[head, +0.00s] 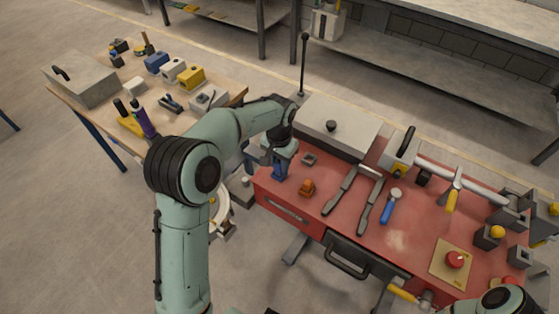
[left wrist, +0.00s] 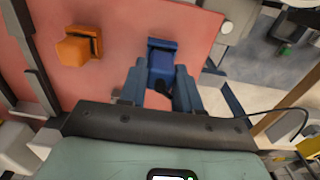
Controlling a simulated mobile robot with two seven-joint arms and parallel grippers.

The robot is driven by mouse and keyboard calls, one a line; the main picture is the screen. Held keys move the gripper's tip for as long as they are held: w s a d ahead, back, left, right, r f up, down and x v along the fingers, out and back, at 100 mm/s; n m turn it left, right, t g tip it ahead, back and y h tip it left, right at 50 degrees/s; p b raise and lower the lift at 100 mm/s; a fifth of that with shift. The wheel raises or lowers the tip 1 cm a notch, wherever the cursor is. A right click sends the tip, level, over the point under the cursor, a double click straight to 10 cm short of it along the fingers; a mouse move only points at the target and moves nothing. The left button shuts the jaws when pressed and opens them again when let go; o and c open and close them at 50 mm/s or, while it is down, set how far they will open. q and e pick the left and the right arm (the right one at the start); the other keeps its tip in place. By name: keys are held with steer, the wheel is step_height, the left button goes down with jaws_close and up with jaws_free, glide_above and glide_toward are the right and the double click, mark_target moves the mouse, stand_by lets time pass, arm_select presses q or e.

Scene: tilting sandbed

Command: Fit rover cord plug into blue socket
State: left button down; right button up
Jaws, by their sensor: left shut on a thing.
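The blue socket (left wrist: 162,44) is a small block near the edge of the red bench top. It shows in the left wrist view, directly at my fingertips. My left gripper (left wrist: 161,82) is shut, with its two fingers close to the block's near side. A dark piece of the rover cord plug (left wrist: 165,89) shows between the fingers; most of the plug is hidden. I cannot tell how far it sits in the socket. In the head view my left gripper (head: 279,168) points down at the bench's left corner. My right gripper is out of view; only part of its arm shows.
An orange block (head: 306,187) stands close beside the blue socket, and a small grey block (head: 309,159) lies behind. Dark-handled tools (head: 340,190) and a blue-handled tool (head: 389,207) lie rightward on the red bench (head: 335,232). A thin black cord (left wrist: 265,113) trails at right in the wrist view.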

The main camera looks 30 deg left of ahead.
arm_select(q)
steer(key=shift+f, duration=0.25)
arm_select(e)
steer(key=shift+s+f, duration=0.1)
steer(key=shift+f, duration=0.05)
arm_select(q)
steer(key=shift+c, duration=1.1)
jaws_free()
steer(key=shift+r+p, duration=1.3)
steer(key=shift+r, duration=1.3)
steer(key=shift+r+p, duration=0.65)
steer(key=shift+r, duration=0.85)
steer(key=shift+w+f, duration=0.1)
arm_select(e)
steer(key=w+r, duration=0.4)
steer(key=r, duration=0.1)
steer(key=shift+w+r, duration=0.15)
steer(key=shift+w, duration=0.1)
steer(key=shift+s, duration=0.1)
